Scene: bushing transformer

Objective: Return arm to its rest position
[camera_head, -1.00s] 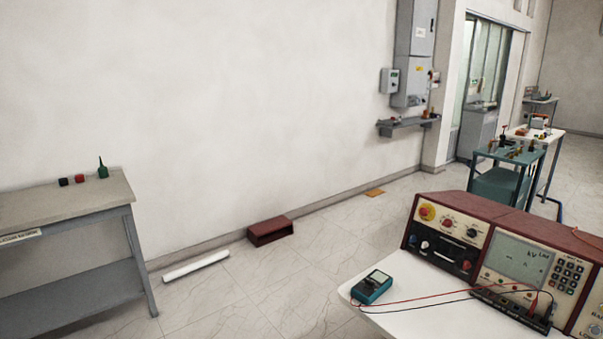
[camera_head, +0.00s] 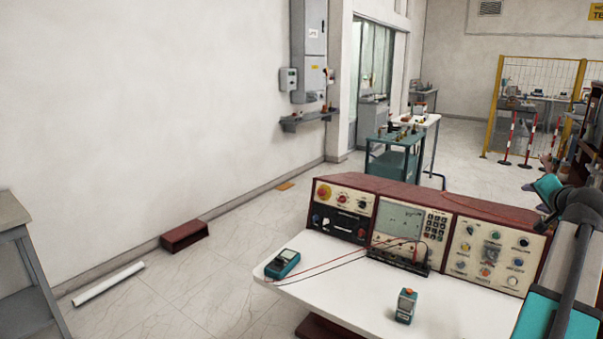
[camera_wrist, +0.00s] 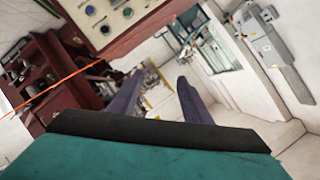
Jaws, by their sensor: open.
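My arm (camera_head: 575,250), teal and dark grey, enters at the right edge of the head view, in front of the right end of the control console (camera_head: 420,225). My gripper (camera_wrist: 161,76) shows in the wrist view with its two dark fingers apart and nothing between them. The wrist picture is strongly tilted, with part of the console (camera_wrist: 115,20) at its top left. I cannot clearly make out the fingers in the head view.
A dark red box (camera_head: 184,236) and a white tube (camera_head: 108,283) lie on the floor. A grey bench (camera_head: 14,215) stands left.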

